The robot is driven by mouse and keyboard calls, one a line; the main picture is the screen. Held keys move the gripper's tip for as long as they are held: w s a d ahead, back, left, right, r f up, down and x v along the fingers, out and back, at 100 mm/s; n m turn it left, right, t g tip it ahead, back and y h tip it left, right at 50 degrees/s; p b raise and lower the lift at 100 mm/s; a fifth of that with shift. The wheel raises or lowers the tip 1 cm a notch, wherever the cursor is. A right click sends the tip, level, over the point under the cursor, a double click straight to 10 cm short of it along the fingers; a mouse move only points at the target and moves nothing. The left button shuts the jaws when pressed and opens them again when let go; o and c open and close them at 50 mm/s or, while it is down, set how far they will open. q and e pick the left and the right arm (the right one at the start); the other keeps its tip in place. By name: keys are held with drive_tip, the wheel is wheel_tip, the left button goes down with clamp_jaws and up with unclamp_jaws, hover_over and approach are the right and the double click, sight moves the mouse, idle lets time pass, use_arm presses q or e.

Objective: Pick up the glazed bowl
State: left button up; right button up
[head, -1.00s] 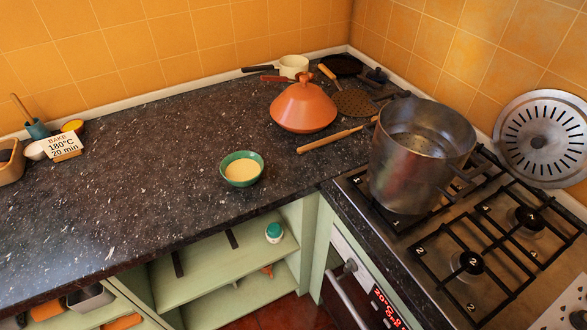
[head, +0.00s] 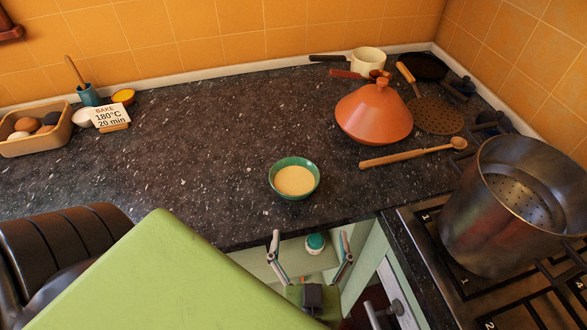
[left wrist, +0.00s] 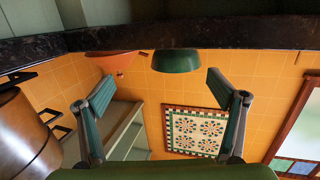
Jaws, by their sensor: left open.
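The glazed bowl (head: 277,187) is green outside with a cream inside, and I cannot tell whether the cream is glaze or contents. It stands upright near the front edge of the dark counter in the head view. In the left wrist view, which is upside down, its green outer side (left wrist: 176,61) shows near the top middle. My left gripper (head: 310,240) is open and empty in front of the counter edge, just below the bowl in the picture. Its two fingers (left wrist: 164,95) are spread wide and apart from the bowl. My right gripper is not in view.
An orange tagine (head: 374,117) and a wooden spoon (head: 405,156) lie right of the bowl. A large metal pot (head: 500,210) stands on the stove. Eggs in a tray (head: 35,145) and a recipe card (head: 110,117) are far left. The counter left of the bowl is clear.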

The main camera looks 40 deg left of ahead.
use_arm(q)
drive_tip(key=a+g, duration=0.1)
drive_tip(key=b, duration=0.3)
approach(295, 193)
drive_tip(key=shift+n+y, duration=0.3)
drive_tip(key=shift+n, duration=0.1)
drive_tip(key=w, duration=0.1)
drive_tip(key=w+a, duration=0.2)
drive_tip(key=shift+w+r, duration=0.2)
drive_tip(key=shift+w, duration=0.05)
drive_tip(key=shift+w+a, duration=0.2)
drive_tip(key=shift+w, duration=0.05)
drive_tip(key=shift+w+a+b, duration=0.1)
drive_tip(key=shift+w+b, duration=0.05)
drive_tip(key=shift+b, duration=0.2)
drive_tip(key=b+x, duration=0.3)
drive_tip(key=x, duration=0.1)
drive_tip(key=shift+a, duration=0.15)
drive_tip(key=shift+w+a+b, duration=0.3)
drive_tip(key=shift+r, duration=0.15)
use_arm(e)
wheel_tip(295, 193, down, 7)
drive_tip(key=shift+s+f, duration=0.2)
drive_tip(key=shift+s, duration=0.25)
use_arm(q)
drive_tip(key=c, duration=1.8)
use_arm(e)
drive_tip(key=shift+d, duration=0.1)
